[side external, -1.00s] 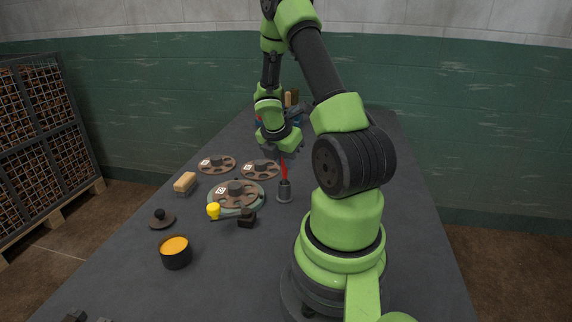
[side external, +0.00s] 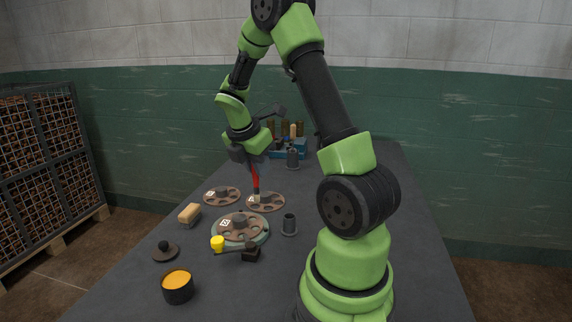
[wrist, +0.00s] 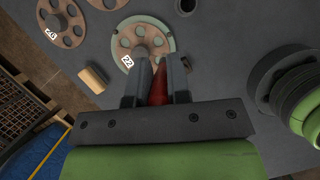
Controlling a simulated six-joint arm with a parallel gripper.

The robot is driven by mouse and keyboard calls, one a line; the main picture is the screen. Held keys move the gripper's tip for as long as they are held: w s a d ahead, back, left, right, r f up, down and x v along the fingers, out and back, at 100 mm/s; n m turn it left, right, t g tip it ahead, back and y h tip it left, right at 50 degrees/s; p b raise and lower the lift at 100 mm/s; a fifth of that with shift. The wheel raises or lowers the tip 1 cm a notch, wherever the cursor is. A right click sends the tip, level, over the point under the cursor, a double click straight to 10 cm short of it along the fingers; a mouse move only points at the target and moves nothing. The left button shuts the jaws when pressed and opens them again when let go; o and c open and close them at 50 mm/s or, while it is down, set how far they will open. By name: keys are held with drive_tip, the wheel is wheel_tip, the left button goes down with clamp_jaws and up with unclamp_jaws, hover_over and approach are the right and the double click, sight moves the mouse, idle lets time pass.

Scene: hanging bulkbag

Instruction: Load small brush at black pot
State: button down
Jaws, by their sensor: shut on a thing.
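My gripper (side external: 254,163) is shut on the small brush (side external: 256,181), which has a red handle and hangs upright with its pale tip down. In the side view the tip overlaps a small brown disc (side external: 272,203); I cannot tell the height between them. In the wrist view the fingers (wrist: 158,80) close around the red handle (wrist: 159,90), and the tip is hidden. The black pot (side external: 177,289), open and full of orange stuff, stands at the front left, well away from my gripper. It does not show in the wrist view.
A dark lid (side external: 165,252) and a wooden block brush (side external: 189,214) lie at the left. A blue caddy (side external: 288,150) is behind.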

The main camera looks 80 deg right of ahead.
drive_tip(key=w+a, duration=0.5)
drive_tip(key=a, duration=0.5)
drive_tip(key=w+a, duration=0.5)
drive_tip(key=a, duration=0.5)
wheel_tip(320, 180, down, 6)
drive_tip(key=shift+a+f, duration=0.1)
drive_tip(key=shift+f, duration=0.55)
idle(1.0)
wheel_tip(320, 180, up, 7)
idle(0.8)
idle(0.4)
